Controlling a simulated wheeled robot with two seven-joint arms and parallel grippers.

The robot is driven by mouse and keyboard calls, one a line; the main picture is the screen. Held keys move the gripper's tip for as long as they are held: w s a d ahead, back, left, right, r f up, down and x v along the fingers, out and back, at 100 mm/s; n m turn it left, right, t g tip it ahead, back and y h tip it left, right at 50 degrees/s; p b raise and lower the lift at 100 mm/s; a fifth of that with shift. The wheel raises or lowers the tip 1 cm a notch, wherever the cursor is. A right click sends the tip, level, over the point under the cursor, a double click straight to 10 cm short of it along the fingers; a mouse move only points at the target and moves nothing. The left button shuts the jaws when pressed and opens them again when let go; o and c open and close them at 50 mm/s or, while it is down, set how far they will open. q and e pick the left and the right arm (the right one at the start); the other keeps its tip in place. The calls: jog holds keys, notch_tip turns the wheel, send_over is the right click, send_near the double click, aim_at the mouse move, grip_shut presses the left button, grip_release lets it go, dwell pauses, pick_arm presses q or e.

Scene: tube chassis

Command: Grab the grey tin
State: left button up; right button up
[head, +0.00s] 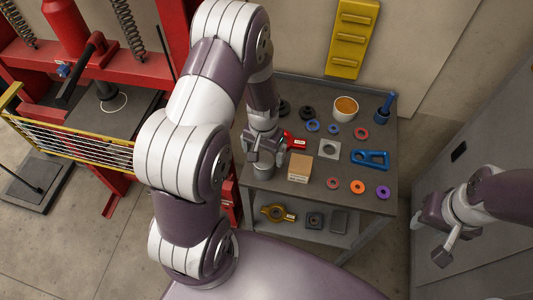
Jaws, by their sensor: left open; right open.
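My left gripper (265,158) is over the left side of the dark workbench, pointing down, with its jaws open. A small grey rounded shape (265,173) shows right at its fingertips near the bench's front left edge. It looks like the grey tin, but the gripper covers much of it, and I cannot tell whether they touch. My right gripper (433,236) is open and empty at the right, off the bench and in front of the grey cabinet.
The workbench (300,97) holds a cardboard box (300,168) and a red object (294,141) close to my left gripper. A red press (170,35) stands left.

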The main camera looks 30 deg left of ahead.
aim_at(263, 160)
pick_arm(q)
jog(key=f, duration=0.2)
jog(key=f+p, duration=0.1)
jog(key=f, duration=0.2)
jog(key=f+p, duration=0.1)
jog(key=f, duration=0.2)
jog(key=shift+w+a+f, duration=0.15)
jog(key=shift+w+a, duration=0.05)
jog(key=shift+w, duration=0.05)
jog(key=c, duration=1.3)
